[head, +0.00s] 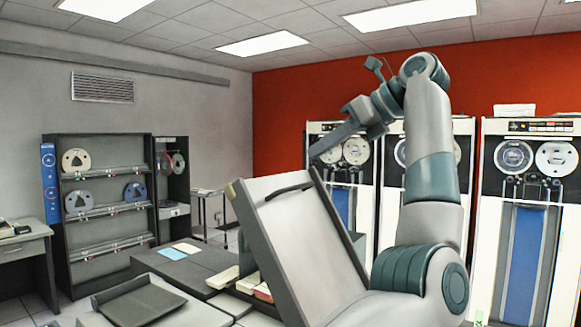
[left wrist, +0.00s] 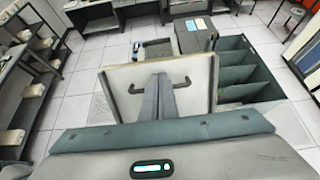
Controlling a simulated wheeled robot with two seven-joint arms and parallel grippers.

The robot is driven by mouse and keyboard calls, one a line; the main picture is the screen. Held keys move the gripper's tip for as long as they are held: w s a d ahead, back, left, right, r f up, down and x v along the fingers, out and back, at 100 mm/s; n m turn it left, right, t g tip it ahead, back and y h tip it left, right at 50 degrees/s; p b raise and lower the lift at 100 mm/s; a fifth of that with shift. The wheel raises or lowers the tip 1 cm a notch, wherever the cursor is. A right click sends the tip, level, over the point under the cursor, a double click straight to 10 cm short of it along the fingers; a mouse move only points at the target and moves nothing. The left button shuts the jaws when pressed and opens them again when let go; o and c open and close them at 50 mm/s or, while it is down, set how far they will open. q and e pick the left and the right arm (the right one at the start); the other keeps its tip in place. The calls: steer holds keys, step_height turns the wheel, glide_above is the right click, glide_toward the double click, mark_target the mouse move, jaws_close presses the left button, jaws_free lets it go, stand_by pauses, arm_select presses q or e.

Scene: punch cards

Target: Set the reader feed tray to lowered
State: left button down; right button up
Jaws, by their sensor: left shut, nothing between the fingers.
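The reader feed tray (head: 309,249) is a large pale panel with a dark rim, tilted steeply up in the head view. A dark bar handle (head: 289,191) runs across it near its top edge. The tray (left wrist: 205,75) and the handle (left wrist: 135,88) also show in the left wrist view. My left gripper (head: 314,154) is shut and empty, its fingers pointing down and left, above the tray's upper end. In the left wrist view its fingers (left wrist: 160,78) cover the middle of the handle; contact cannot be told. My right gripper is not in view.
Tape cabinets (head: 520,215) stand along the red wall at the right. A dark shelf rack (head: 98,215) with reels stands at the left. A teal divided bin (left wrist: 245,72) stands right of the tray in the left wrist view. Floor (left wrist: 85,85) is clear left of the tray.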

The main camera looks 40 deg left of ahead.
mark_target(280, 175)
arm_select(q)
steer(key=p+x, duration=0.3)
steer(key=x, duration=0.6)
steer(key=shift+a, duration=0.15)
steer(key=shift+f, duration=0.15)
steer(key=shift+a+f, duration=0.1)
